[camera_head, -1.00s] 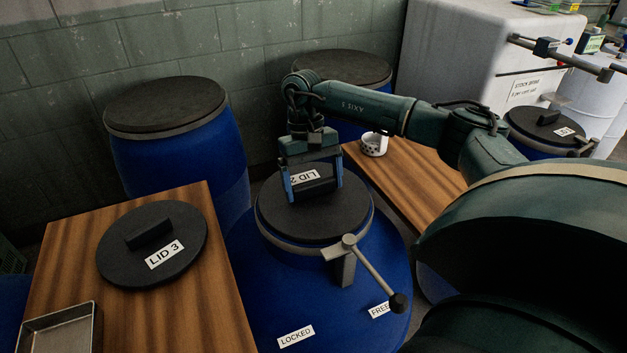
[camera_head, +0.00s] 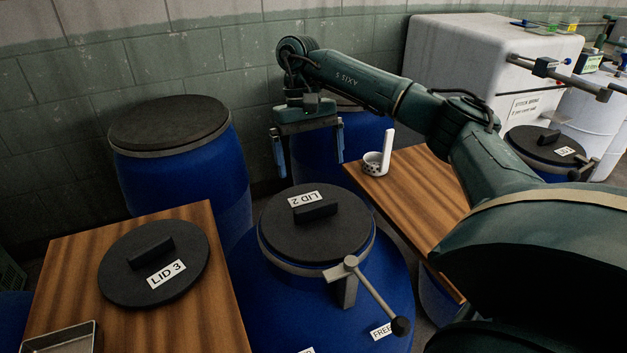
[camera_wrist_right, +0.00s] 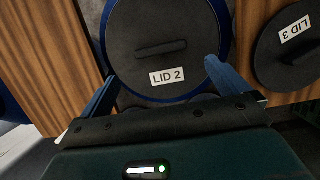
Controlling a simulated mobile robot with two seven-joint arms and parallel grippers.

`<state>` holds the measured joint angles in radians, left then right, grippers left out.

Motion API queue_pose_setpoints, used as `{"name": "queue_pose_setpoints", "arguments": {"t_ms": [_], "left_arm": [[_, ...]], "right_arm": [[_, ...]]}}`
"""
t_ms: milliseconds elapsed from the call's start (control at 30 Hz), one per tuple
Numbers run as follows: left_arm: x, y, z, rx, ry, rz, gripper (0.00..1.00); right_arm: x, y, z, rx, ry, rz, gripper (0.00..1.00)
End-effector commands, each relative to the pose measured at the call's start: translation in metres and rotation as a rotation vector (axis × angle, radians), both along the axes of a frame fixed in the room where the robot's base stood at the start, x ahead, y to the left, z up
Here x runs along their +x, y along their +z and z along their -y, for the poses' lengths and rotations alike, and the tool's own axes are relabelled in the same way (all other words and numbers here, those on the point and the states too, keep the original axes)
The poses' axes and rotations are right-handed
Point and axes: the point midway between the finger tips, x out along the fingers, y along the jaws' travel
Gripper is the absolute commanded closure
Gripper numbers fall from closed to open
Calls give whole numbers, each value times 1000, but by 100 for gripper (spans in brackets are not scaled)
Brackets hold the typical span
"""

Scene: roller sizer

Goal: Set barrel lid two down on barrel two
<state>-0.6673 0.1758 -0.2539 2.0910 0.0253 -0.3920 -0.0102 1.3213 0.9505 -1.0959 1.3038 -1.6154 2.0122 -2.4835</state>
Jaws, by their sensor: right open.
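Barrel lid two (camera_head: 296,228), a black disc with a bar handle and a "LID 2" label, lies flat on top of barrel two (camera_head: 262,290), a blue drum with a clamp lever (camera_head: 372,292). The lid also shows in the right wrist view (camera_wrist_right: 160,45), resting within the blue barrel rim. My right gripper (camera_head: 308,158) is open and empty above and behind the lid, clear of its handle. Its blue fingers also show in the right wrist view (camera_wrist_right: 160,85). My left gripper is not in view.
Lid three (camera_head: 154,264) lies on a wooden table (camera_head: 215,310) at left, with a metal tray (camera_head: 62,338). Another barrel (camera_head: 180,180) stands at the back left. A lidded barrel (camera_head: 540,147) stands at far right.

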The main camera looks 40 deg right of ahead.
Motion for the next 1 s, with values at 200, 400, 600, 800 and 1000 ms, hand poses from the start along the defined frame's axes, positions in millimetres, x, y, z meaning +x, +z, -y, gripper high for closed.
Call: {"name": "queue_pose_setpoints", "arguments": {"t_ms": [200, 400, 600, 800, 1000], "left_arm": [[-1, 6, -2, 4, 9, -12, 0], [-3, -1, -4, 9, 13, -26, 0], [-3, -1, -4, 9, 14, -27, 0], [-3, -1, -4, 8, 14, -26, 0], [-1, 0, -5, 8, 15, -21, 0]], "right_arm": [[7, 26, 2, 0, -1, 2, 0], [8, 28, 3, 0, 0, 1, 0], [8, 28, 2, 0, 0, 1, 0], [7, 28, 2, 0, 0, 1, 0], [7, 28, 3, 0, 0, 1, 0]]}}
